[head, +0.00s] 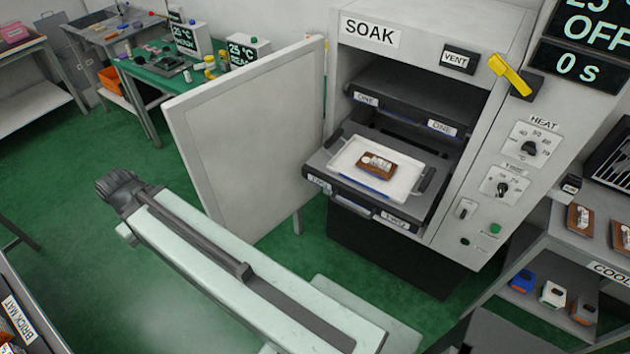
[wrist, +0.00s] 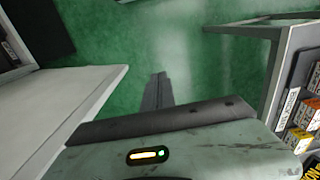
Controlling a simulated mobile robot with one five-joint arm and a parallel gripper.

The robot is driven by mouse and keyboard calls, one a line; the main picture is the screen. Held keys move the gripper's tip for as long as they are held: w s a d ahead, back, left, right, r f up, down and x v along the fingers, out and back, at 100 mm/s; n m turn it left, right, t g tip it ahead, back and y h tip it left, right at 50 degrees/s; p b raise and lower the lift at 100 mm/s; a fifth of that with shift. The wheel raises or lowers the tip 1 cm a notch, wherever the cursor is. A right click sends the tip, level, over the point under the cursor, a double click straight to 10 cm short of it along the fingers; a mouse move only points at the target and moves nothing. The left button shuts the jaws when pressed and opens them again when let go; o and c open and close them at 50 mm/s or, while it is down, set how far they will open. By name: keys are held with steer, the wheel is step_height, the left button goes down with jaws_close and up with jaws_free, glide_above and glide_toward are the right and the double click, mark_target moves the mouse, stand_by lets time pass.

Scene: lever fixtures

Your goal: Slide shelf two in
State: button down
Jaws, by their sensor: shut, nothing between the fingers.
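Shelf two (head: 437,192) is a dark shelf that sticks out of the front of the SOAK oven (head: 408,52), below shelf one (head: 410,108), which sits inside. A white tray (head: 345,157) with a brown block lies on shelf two. The oven door (head: 245,135) stands wide open on the left. My gripper (wrist: 157,92) shows in the wrist view, its narrow fingers together and empty over the green floor.
A yellow handle (head: 510,75) sits at the oven's upper right. A COOL rack (head: 585,258) stands at the right. A BRICK MAT stand (head: 20,320) is at the lower left; it also shows in the wrist view (wrist: 285,75). The green floor between door and stand is free.

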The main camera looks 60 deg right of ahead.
steer(key=m+g+h+b, duration=0.55)
steer(key=m+b, duration=1.05)
steer(key=m, duration=1.9)
glide_toward(326, 187)
steer(key=s+d+f, duration=0.1)
steer(key=s+f, duration=0.4)
steer(key=s, duration=0.1)
steer(key=shift+w+d+r+t, duration=0.2)
steer(key=shift+d+r+t, duration=0.05)
steer(key=shift+d+t, duration=0.2)
